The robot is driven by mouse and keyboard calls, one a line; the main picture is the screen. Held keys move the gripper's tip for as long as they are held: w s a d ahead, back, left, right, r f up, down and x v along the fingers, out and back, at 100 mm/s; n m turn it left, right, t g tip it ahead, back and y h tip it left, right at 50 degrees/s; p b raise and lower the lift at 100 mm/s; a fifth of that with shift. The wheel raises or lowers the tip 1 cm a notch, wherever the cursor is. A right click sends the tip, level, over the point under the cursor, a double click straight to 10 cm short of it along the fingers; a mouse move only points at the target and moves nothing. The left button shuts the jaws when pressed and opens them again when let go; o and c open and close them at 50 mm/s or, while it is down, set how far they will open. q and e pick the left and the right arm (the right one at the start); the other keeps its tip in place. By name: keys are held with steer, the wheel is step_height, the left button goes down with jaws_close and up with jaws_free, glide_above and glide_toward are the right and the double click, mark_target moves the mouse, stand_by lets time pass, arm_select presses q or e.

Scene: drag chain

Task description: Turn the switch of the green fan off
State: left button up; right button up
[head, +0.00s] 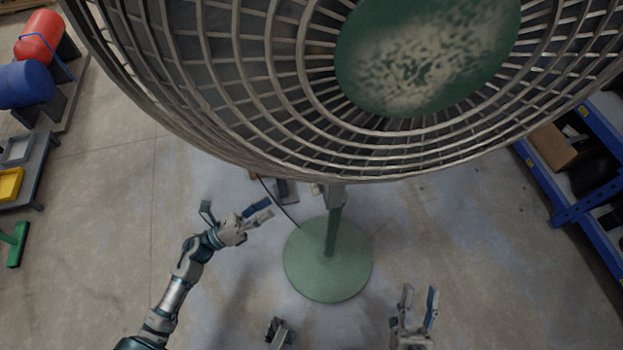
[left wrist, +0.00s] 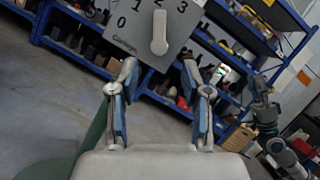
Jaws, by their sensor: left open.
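The green fan fills the top of the head view, with its grey wire cage (head: 240,100), green hub (head: 430,50), green pole (head: 333,230) and round green base (head: 310,280). In the left wrist view, its grey switch plate (left wrist: 183,35) carries the numbers 0 to 3 and a pale knob (left wrist: 159,35). The knob stands upright, its upper end near the 2. My left gripper (head: 236,210) is left of the pole, open and empty; in the wrist view its fingers (left wrist: 160,80) are spread below the knob, apart from it. My right gripper (head: 419,297) is open and empty, right of the base.
A blue shelf (head: 570,170) stands at the right, with a cardboard box (head: 553,146). Red (head: 40,38) and blue (head: 25,85) cylinders lie at the far left. A dark cable (head: 282,207) runs by the base. Floor around the base is mostly clear.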

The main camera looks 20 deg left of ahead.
arm_select(q)
steer(key=x, duration=1.4)
steer(key=shift+a, duration=0.1)
jaws_close()
